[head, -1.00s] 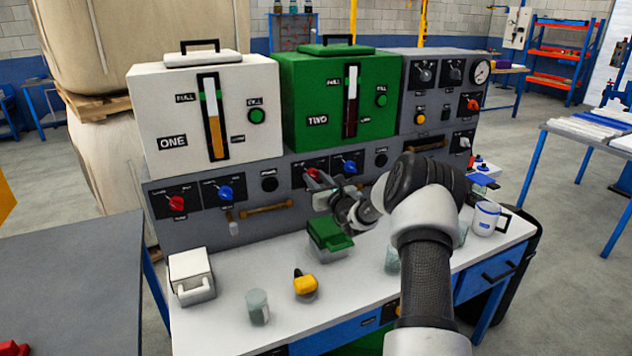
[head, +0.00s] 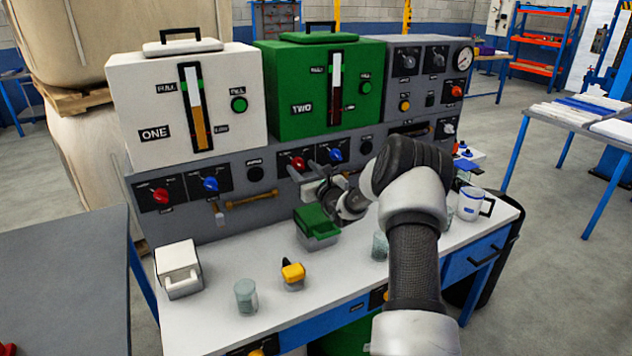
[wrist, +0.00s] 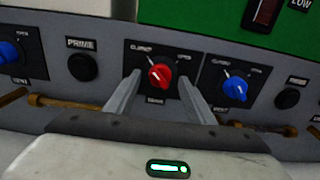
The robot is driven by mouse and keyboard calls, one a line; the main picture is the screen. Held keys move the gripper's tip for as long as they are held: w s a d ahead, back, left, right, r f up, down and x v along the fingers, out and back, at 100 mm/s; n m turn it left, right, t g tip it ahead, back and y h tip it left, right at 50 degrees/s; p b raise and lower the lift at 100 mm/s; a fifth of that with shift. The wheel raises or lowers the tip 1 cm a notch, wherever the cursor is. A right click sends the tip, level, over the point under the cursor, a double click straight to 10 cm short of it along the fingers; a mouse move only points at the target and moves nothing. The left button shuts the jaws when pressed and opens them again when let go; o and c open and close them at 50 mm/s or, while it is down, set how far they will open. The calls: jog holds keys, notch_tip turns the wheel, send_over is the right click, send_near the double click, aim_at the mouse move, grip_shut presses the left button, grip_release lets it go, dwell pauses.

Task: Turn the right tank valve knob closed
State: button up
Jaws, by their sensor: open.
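The green tank labelled TWO (head: 290,100) is the right one of two tanks on the grey panel. Below it are a red knob (head: 298,163), also in the wrist view (wrist: 159,76), and a blue knob (head: 336,155), also in the wrist view (wrist: 235,90). The red knob's white mark appears to point up and left, toward the left label. My gripper (head: 307,172) is open in front of the panel. In the wrist view its two fingers (wrist: 159,85) reach toward the red knob, one on each side, with no clear contact.
The white tank labelled ONE (head: 185,100) stands left, with its own red knob (head: 160,195) and blue knob (head: 210,184). A green-lidded box (head: 316,226), a yellow-topped object (head: 292,275) and a glass jar (head: 246,297) stand on the white bench below my arm.

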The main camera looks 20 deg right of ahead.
jog(key=s, duration=1.6)
jog(key=shift+d+p, duration=0.3)
jog(key=shift+p, duration=0.1)
